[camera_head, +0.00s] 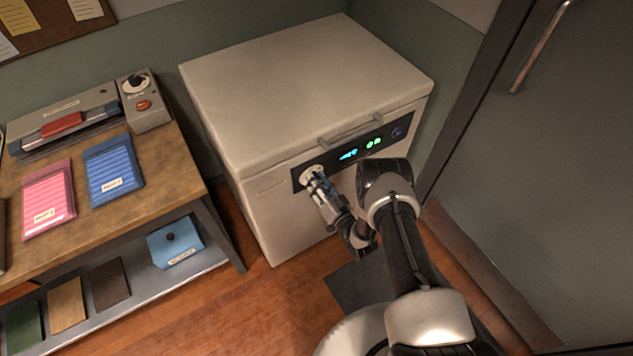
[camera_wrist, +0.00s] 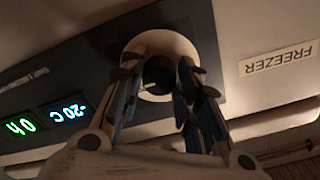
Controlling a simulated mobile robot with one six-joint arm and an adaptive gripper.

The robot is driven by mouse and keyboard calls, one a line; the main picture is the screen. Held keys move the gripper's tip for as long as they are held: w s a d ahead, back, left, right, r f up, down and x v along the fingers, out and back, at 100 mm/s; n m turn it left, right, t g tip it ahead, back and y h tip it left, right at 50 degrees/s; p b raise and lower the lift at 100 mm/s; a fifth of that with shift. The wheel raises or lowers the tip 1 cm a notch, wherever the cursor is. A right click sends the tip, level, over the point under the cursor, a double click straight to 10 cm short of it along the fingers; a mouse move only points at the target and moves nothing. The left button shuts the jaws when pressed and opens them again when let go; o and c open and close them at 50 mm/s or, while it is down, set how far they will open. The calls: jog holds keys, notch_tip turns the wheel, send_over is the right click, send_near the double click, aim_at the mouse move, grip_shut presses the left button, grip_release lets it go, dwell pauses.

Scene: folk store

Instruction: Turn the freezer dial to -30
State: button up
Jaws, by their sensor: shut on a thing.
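The white chest freezer (camera_head: 300,95) stands against the wall with its lid closed. Its dark control panel (camera_head: 345,152) is on the front face, below the lid handle. The pale round dial (camera_head: 308,174) is at the panel's left end. My gripper (camera_head: 314,181) is at the dial, with its fingers shut on the dial's dark middle part. In the wrist view the dial (camera_wrist: 178,45) shows as a pale ring behind my fingers (camera_wrist: 160,82), which hide part of it. The temperature display (camera_wrist: 68,111) reads -20°C.
A label reading FREEZER (camera_wrist: 279,63) is beside the dial. A wooden table (camera_head: 150,185) with pink and blue packs stands left of the freezer. A grey door (camera_head: 550,150) is on the right. A dark mat (camera_head: 350,286) lies on the floor in front.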

jog(key=m, duration=0.5)
jog(key=shift+s+a, duration=0.1)
jog(key=shift+m, duration=0.3)
dwell(0.4)
jog(key=o, duration=1.1)
jog(key=v, duration=1.2)
